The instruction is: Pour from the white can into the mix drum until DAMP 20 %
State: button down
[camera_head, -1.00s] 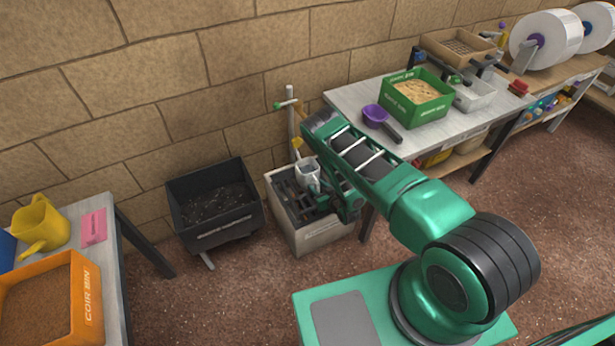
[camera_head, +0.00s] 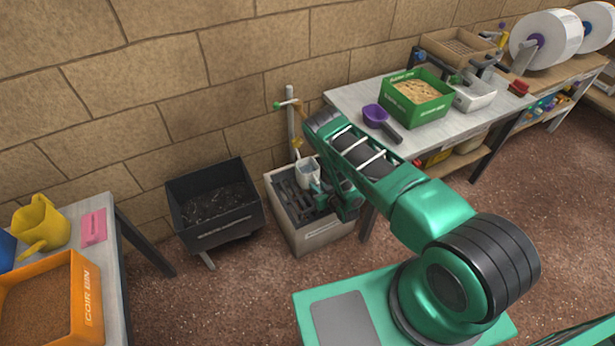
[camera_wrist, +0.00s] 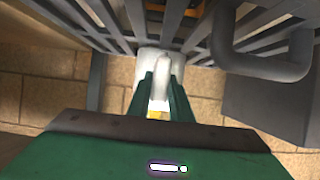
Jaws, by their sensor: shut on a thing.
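The white can (camera_head: 306,169) is in my gripper (camera_head: 325,184), above a grey open box with dark bars inside (camera_head: 319,240), which I take to be the mix drum. The can looks tilted over the box, with a small bluish patch at its lower right. In the wrist view, my green fingers (camera_wrist: 161,88) are shut on the can's pale handle (camera_wrist: 160,92), and part of the white can (camera_wrist: 148,60) shows beyond. The can's inside and most of the box's contents are hidden. No DAMP reading is legible.
A black cart (camera_head: 215,229) stands left of the box. The left table carries an orange coir bin (camera_head: 88,308) and a yellow jug (camera_head: 40,224). The right bench holds a green bin (camera_head: 418,108) and a purple scoop (camera_head: 374,115). A thin post (camera_head: 290,125) rises behind the box.

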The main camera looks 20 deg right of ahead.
aim_at(313, 174)
jog(key=shift+w+r, duration=0.1)
jog(key=shift+r, duration=2.5)
